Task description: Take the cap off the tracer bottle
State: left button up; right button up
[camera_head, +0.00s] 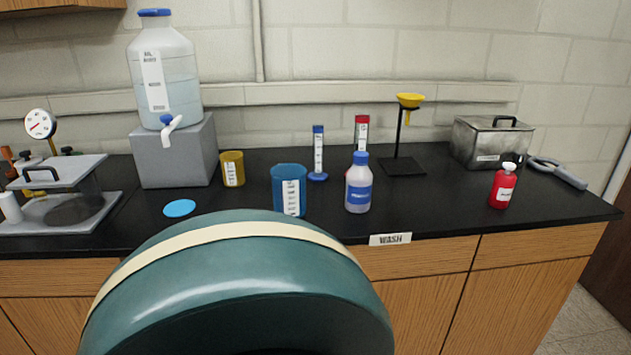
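A bottle with a blue cap and a blue label (358,195) stands upright near the front middle of the black counter, its cap (360,158) on. The label print is too small for me to tell which one is the tracer bottle. Neither of my grippers is in view, and nothing is holding either bottle.
A blue beaker (289,190) stands left of the blue-capped bottle. Cylinders (318,152) (361,134) and a funnel stand (404,165) are behind. A lidded metal bath (490,143) is at right. A large green rounded shape I cannot identify fills the lower foreground.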

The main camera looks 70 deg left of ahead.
aim_at(359, 177)
jog(key=u, duration=2.6)
jog(key=l+u, duration=0.35)
jog(key=k+l+u, duration=0.15)
jog(key=u, duration=0.15)
jog(key=k+l+u, duration=0.1)
jog(key=l+u, duration=0.25)
